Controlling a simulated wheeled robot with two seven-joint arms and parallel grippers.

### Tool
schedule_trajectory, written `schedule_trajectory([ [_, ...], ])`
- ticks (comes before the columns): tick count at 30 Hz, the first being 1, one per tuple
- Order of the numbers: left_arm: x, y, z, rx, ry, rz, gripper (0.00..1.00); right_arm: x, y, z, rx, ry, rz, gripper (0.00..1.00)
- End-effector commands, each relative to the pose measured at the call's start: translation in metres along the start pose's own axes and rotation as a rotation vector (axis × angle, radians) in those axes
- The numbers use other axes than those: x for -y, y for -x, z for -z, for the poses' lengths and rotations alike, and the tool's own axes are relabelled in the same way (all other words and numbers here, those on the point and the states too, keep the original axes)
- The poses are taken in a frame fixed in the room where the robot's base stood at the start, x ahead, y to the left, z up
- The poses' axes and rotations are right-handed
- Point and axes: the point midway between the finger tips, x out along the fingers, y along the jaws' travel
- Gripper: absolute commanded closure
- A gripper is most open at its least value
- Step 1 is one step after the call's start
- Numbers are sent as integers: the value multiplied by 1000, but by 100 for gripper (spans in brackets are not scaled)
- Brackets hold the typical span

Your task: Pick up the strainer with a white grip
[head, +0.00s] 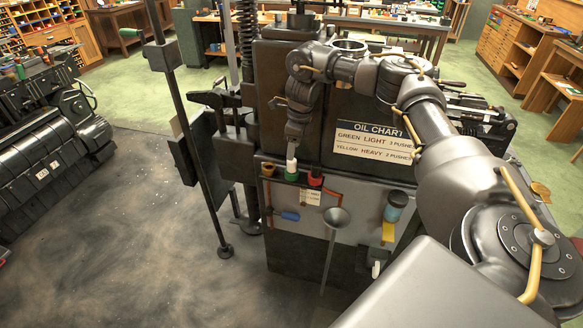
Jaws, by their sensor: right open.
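My right arm comes in from the right, reaches over the machine and bends down. Its gripper (295,147) points down at the front edge of the machine and is open. Just below the fingertips is a small white upright piece (291,164) above a green base (292,176). It may be the white grip of the strainer, but no mesh shows and I cannot tell whether the fingers touch it. Another white piece (376,268) shows low on the front panel; I cannot tell what it belongs to. My left gripper is not in view.
A red cup (315,177) stands right of the green base. An oil chart sign (373,143) is behind. A dark vertical rod (190,140) stands left.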

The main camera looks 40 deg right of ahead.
Motion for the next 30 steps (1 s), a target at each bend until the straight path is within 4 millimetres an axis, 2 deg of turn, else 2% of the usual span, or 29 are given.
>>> schedule_trajectory([
  [6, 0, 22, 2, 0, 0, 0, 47, -5, -26, 3, -6, -1, -2, 46],
  [10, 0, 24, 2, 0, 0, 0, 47, -4, -44, 3, -5, 0, -2, 46],
  [19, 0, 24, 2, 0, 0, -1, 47, -4, -51, 3, -3, 0, -1, 46],
  [30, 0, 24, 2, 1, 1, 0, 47, -4, -50, 3, -3, 0, -1, 93],
])
